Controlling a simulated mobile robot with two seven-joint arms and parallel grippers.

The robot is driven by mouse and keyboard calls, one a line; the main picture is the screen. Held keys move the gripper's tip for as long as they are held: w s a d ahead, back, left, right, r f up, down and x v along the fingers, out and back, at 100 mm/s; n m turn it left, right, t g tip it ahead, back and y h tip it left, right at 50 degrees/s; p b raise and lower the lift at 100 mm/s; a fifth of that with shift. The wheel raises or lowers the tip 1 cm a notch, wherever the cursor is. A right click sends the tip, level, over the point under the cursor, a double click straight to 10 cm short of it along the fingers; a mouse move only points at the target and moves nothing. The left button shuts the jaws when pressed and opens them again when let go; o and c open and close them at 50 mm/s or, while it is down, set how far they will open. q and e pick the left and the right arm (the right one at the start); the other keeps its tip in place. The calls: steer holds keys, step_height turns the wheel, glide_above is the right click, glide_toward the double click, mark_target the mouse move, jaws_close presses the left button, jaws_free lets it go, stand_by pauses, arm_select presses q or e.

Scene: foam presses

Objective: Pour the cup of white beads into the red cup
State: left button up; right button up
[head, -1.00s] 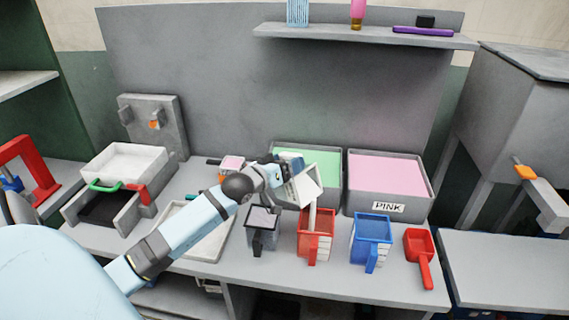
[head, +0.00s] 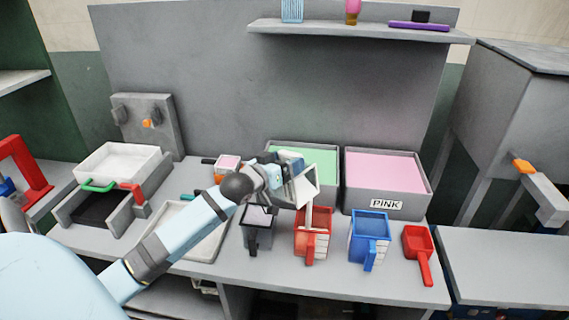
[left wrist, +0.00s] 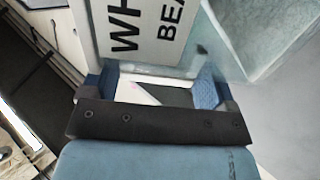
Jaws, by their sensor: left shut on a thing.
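My left gripper (head: 287,168) is shut on a pale cup (head: 305,186) and holds it strongly tilted above the red cup. A thin whitish stream (head: 309,219) runs from the tilted cup down to the red cup (head: 312,247), which stands upright on the bench. In the left wrist view, the fingers (left wrist: 152,90) sit at the held cup, whose white label (left wrist: 165,30) reads "WH" and "BEA", partly cut off. The level of beads in either cup is hidden. My right gripper is not in view.
A dark grey cup (head: 257,238) stands left of the red cup, a blue cup (head: 369,250) right of it, then a red scoop (head: 418,244). Behind are a green-filled bin (head: 323,157) and a bin (head: 388,207) labelled PINK. A shallow tray (head: 207,245) lies left.

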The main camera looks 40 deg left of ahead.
arm_select(q)
steer(key=shift+d+f+m+b, duration=0.35)
steer(key=shift+d+m+b, duration=0.45)
steer(key=shift+b, duration=1.25)
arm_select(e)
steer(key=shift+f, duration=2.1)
arm_select(q)
steer(key=shift+s+d+m+b, duration=0.1)
steer(key=shift+d+m+b, duration=0.3)
steer(key=shift+b, duration=0.65)
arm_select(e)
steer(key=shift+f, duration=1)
arm_select(q)
steer(key=shift+d+b, duration=0.15)
steer(key=shift+b, duration=0.25)
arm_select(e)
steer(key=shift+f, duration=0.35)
arm_select(q)
steer(key=shift+d+m+b, duration=0.35)
steer(key=shift+m+b, duration=0.15)
steer(key=shift+b, duration=0.5)
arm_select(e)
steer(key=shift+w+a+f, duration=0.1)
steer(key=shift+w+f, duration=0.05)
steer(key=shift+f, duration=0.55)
